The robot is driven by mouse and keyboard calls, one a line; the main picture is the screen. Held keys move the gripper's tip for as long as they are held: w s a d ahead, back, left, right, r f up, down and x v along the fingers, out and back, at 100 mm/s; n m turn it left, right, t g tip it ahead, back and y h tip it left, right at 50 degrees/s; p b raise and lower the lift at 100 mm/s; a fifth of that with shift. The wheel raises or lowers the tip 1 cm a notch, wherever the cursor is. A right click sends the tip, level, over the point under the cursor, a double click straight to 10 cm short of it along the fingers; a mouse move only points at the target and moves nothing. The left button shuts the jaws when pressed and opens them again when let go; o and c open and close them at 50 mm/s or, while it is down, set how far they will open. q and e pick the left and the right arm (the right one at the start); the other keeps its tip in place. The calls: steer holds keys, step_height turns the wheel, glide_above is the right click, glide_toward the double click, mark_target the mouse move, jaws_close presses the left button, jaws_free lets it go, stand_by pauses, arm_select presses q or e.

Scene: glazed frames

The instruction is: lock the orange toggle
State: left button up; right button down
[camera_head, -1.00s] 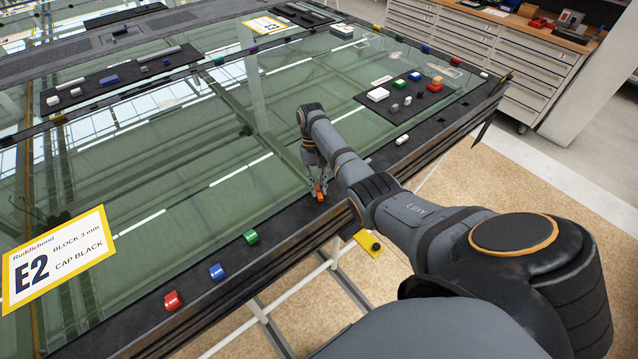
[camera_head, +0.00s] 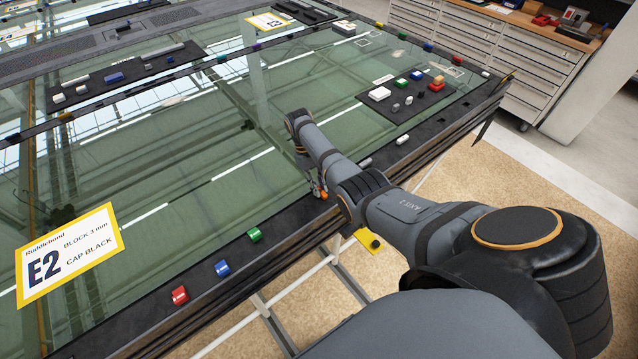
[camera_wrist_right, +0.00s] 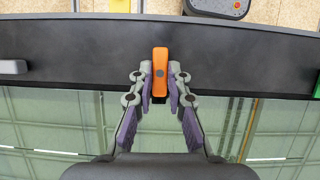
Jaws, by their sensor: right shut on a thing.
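The orange toggle (camera_wrist_right: 160,70) sits on the dark frame edge (camera_wrist_right: 80,55) in the right wrist view, long side pointing away from my gripper. My right gripper (camera_wrist_right: 160,88) has its two fingers closed against the toggle's sides, near its lower half. In the head view the right gripper (camera_head: 319,188) is at the frame's front edge, and the arm hides much of it. Only a bit of orange shows there. My left gripper is not in view.
Green (camera_head: 254,235), blue (camera_head: 222,268) and red (camera_head: 180,295) toggles sit along the same edge to the left. A yellow tab (camera_head: 368,239) juts out below the edge.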

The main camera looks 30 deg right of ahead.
steer(key=c, duration=1.3)
jaws_free()
steer(key=shift+w+r, duration=0.2)
steer(key=shift+r, duration=0.1)
steer(key=v, duration=1.1)
steer(key=shift+w+r, duration=0.1)
